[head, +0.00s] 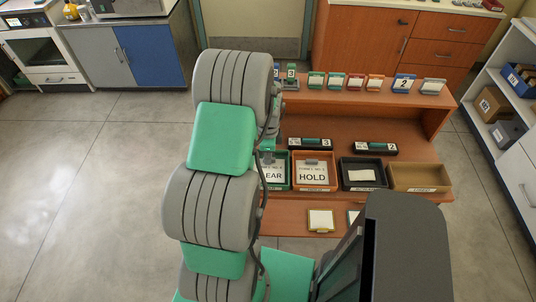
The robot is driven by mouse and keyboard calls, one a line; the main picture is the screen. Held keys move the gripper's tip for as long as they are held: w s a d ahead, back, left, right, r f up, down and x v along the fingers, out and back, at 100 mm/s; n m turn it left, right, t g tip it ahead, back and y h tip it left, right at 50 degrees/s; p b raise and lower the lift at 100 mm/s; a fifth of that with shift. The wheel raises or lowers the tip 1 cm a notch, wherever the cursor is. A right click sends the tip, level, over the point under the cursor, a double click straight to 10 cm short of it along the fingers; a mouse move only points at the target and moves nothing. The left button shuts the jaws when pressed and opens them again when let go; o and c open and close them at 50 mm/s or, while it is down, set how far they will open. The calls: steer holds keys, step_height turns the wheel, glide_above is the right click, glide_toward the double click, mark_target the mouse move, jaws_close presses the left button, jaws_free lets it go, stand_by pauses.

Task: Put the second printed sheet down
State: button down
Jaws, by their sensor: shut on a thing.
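A white printed sheet (274,174) with large letters ending in "EAR" is at the green tray (278,188); my arm covers its left part. I cannot tell whether it touches the tray floor. My gripper (267,150) shows only as a small grey part behind my arm, at the sheet's top edge, shut on the sheet; its fingertips are mostly hidden. Another printed sheet (313,176), reading "HOLD", lies in the orange tray (333,187) just to the right, with a grey tab at its top.
A black tray (345,185) with a pale card and an empty tan tray (420,178) stand further right. Black numbered blocks (376,148) lie behind the trays. Several coloured card holders (355,82) line the raised back shelf. A white shelf unit (500,100) stands right.

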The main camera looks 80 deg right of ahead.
steer(key=shift+f, duration=0.1)
steer(key=shift+f, duration=0.15)
steer(key=c, duration=1.5)
jaws_free()
